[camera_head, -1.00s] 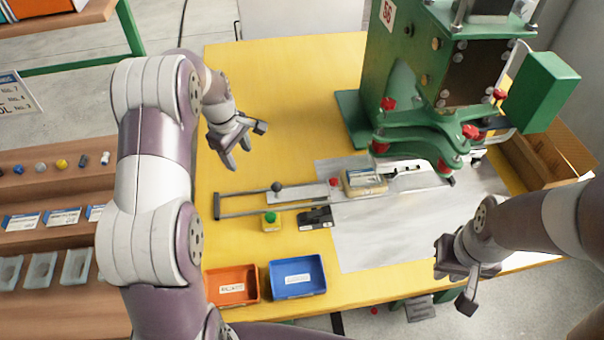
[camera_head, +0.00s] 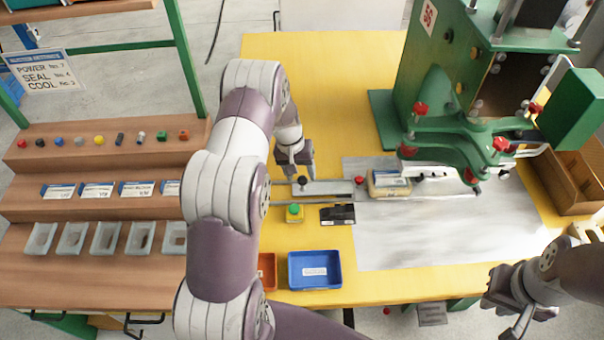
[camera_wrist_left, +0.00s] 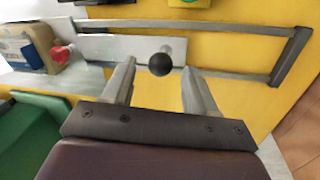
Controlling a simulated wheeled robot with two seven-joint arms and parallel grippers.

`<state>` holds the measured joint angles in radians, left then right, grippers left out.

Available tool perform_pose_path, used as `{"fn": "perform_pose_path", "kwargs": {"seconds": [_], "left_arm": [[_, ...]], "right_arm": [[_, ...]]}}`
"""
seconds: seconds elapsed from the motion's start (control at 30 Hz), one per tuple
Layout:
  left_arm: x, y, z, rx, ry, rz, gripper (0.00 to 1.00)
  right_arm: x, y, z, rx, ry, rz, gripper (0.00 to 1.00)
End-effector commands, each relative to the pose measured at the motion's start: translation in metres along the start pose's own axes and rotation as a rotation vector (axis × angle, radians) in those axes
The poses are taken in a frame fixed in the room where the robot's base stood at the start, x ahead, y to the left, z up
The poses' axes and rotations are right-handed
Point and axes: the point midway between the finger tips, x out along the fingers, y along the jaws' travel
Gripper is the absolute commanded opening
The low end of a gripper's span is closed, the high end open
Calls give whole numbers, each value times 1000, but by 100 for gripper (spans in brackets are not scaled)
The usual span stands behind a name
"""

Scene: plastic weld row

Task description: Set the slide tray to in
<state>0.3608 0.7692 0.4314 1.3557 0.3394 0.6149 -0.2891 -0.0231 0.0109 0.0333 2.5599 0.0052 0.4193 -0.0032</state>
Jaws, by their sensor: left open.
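The slide tray is a grey metal plate (camera_wrist_left: 110,48) running in a dark rail frame (camera_wrist_left: 240,25) on the yellow table. A black ball knob (camera_wrist_left: 160,64) stands on the plate; it also shows in the head view (camera_head: 302,181). My left gripper (camera_wrist_left: 158,85) is open, with the knob in line between its fingertips in the left wrist view; I cannot tell whether they touch it. In the head view my left gripper (camera_head: 296,172) is just above the knob. My arm hides the rail's left part there. My right gripper (camera_head: 505,300) is at the lower right, away from the tray.
The green press (camera_head: 450,100) stands behind the tray's right end, with a labelled box (camera_head: 388,184) below it. A green button (camera_head: 294,212), a black block (camera_head: 338,214) and a blue bin (camera_head: 314,270) lie in front. A wooden shelf (camera_head: 90,140) is at left.

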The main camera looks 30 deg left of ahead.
Motion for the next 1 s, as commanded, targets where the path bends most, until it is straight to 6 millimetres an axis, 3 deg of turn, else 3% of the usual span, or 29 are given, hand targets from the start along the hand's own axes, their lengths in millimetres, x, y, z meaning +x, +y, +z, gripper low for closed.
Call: {"fn": "perform_pose_path", "kwargs": {"seconds": [0.17, 0.4, 0.43, 0.6, 0.8, 1.0], "left_arm": [[17, 0, 0, -1, 0, 0, 57], [19, 0, 0, -1, 1, 0, 57], [19, 0, 0, -1, 1, 0, 54], [19, 0, 0, -1, 1, 0, 0], [20, 6, -2, 2, 1, 0, 0], [29, 47, -11, 4, 3, 0, 0]], "right_arm": [[-2, 0, 0, 0, 0, 0, 19], [-2, 0, 0, 0, 0, 0, 19], [-2, 0, 0, 0, 0, 0, 19], [-2, 0, 0, 0, 0, 0, 19], [0, 0, 0, 0, 0, 0, 19], [7, 0, 1, 0, 0, 0, 19]]}}
